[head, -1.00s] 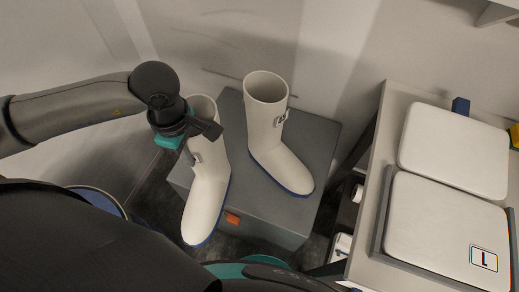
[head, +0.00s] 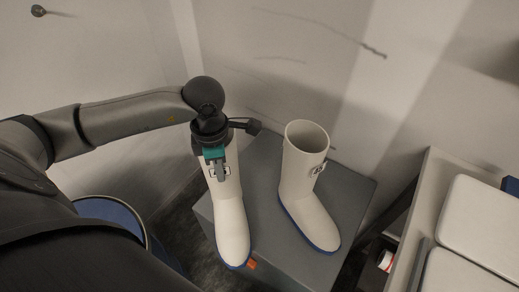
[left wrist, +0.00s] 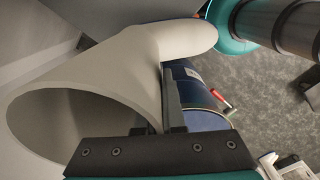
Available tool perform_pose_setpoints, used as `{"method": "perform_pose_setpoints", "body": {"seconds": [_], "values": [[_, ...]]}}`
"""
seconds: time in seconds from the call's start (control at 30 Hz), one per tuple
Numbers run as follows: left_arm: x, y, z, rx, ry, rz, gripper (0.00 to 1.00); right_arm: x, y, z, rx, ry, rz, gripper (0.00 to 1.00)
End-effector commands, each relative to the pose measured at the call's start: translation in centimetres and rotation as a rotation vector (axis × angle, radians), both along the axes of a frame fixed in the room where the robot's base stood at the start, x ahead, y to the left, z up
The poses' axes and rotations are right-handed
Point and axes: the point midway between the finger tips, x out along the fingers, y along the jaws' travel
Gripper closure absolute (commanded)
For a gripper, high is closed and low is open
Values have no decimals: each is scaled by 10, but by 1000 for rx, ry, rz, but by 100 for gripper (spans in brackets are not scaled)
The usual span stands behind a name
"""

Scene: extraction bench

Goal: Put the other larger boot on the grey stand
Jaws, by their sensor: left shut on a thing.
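One white boot (head: 230,220) with a blue sole is in my left gripper (head: 217,165), which is shut on its upper shaft. This boot is upright over the left part of the grey stand (head: 350,195), its toe near the front edge. I cannot tell whether its sole touches the stand. My right gripper is out of view.
A bench with white pads (head: 485,215) is at the right. A blue-topped round drum (head: 110,215) is at the left, below my left arm. A wall rises close behind the stand. A small red and white item (head: 385,260) is low beside the bench.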

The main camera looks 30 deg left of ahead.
Motion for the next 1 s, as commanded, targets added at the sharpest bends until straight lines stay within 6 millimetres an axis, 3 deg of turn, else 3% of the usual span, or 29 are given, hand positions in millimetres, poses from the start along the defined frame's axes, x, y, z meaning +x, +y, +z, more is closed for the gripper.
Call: {"method": "perform_pose_setpoints", "body": {"seconds": [0.1,0.6,1.0], "values": [[25,-3,2,-4,-7,2,100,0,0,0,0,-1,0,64],[106,-9,2,-3,-4,-1,100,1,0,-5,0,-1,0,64],[128,-10,2,0,-3,-2,100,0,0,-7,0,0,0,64]]}}
